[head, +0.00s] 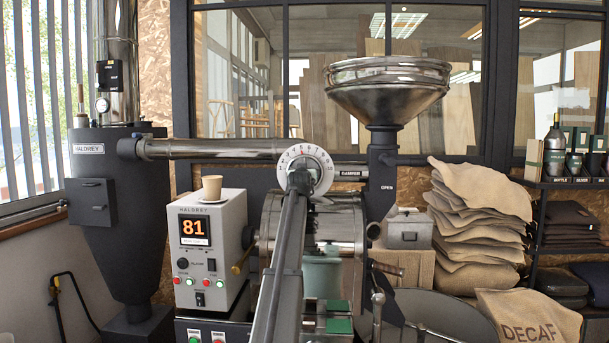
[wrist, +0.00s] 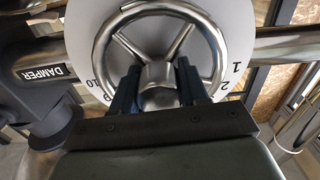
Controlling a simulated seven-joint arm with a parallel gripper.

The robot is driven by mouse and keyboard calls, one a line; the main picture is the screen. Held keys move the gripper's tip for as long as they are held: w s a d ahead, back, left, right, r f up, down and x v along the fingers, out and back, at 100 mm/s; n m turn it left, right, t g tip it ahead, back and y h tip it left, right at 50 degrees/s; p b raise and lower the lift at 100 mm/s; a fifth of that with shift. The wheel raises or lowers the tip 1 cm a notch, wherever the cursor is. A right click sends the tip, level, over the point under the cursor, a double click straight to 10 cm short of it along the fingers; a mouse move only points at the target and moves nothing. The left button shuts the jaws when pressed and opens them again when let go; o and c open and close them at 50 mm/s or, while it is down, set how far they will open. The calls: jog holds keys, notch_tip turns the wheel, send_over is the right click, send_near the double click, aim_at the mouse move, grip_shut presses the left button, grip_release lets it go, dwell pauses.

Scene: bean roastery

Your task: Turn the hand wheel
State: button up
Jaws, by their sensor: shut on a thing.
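The hand wheel (wrist: 219,45) is a steel ring with spokes and a central hub, in front of a white numbered dial (wrist: 239,45). In the head view the dial (head: 322,158) stands at the end of a horizontal steel pipe, and my arm hides most of the wheel. My gripper (wrist: 158,74) is at the middle of the wheel, its two dark fingers on either side of the hub area. It is shut on the wheel; exactly which part sits between the fingers is partly hidden. In the head view my gripper (head: 300,180) overlaps the dial's lower part.
A DAMPER label (head: 350,172) is right of the dial. A control box (head: 207,250) reading 81 carries a paper cup (head: 211,187) at left. The steel drum (head: 345,225) lies below the dial. A hopper (head: 388,100) and stacked sacks (head: 478,220) stand to the right.

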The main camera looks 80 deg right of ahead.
grip_shut()
jog(key=shift+r+n, duration=0.1)
jog(key=shift+n, duration=0.2)
jog(key=shift+w+n, duration=0.1)
jog(key=shift+n, duration=3)
jog(key=shift+r, duration=0.1)
jog(key=o, duration=0.9)
grip_release()
jog(key=shift+c, duration=0.2)
jog(key=shift+a+f, duration=0.15)
jog(key=shift+f, duration=0.05)
